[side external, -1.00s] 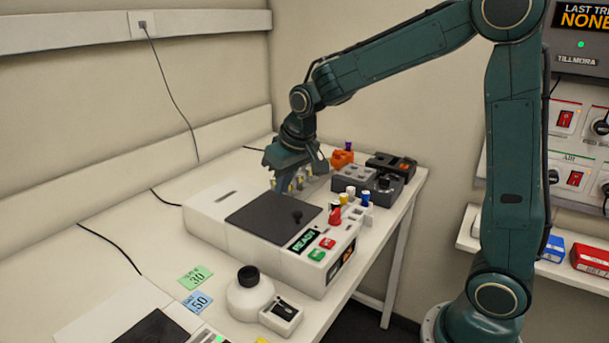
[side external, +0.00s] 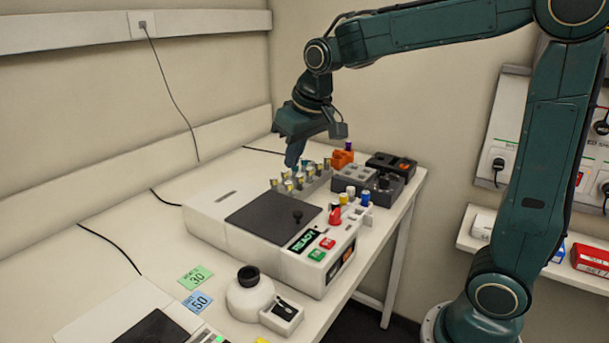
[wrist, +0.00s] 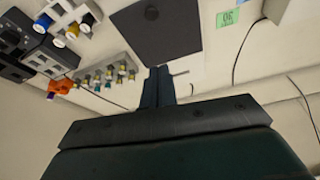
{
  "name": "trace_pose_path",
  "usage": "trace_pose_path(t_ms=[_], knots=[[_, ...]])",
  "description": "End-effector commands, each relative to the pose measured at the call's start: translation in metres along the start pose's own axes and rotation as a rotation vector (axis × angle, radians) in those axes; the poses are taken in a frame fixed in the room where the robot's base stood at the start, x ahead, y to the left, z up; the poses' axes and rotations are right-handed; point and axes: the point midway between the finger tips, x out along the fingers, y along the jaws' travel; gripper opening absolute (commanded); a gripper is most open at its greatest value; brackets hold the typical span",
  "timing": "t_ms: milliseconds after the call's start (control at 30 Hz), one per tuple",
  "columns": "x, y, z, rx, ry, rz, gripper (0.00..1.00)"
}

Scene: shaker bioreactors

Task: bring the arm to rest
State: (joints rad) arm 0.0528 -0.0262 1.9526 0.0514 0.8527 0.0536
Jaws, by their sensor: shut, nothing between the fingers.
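My gripper (side external: 292,163) is shut and empty. It points down above the back of the bench, just over the rack of vials (side external: 300,182) and apart from it as far as I can tell. In the wrist view my shut fingers (wrist: 159,85) stand beside the same rack (wrist: 108,73). My arm reaches in from the right with its elbow high.
A white shaker unit (side external: 215,212) with a dark lid (side external: 268,216) and a READY display stands in front. Grey blocks (side external: 352,176), an orange holder (side external: 341,159) and a black device (side external: 391,163) are to the right. Air above the bench is free.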

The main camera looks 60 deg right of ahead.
Motion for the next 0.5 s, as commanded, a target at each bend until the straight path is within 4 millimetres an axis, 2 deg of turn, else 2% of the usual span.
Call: trace_pose_path(t_ms=[267, 500], knots=[[-0.027, -0.001, 0.037, -0.025, 0.027, -0.013, 0.00], [-0.051, -0.002, 0.088, -0.060, 0.060, -0.029, 0.00]])
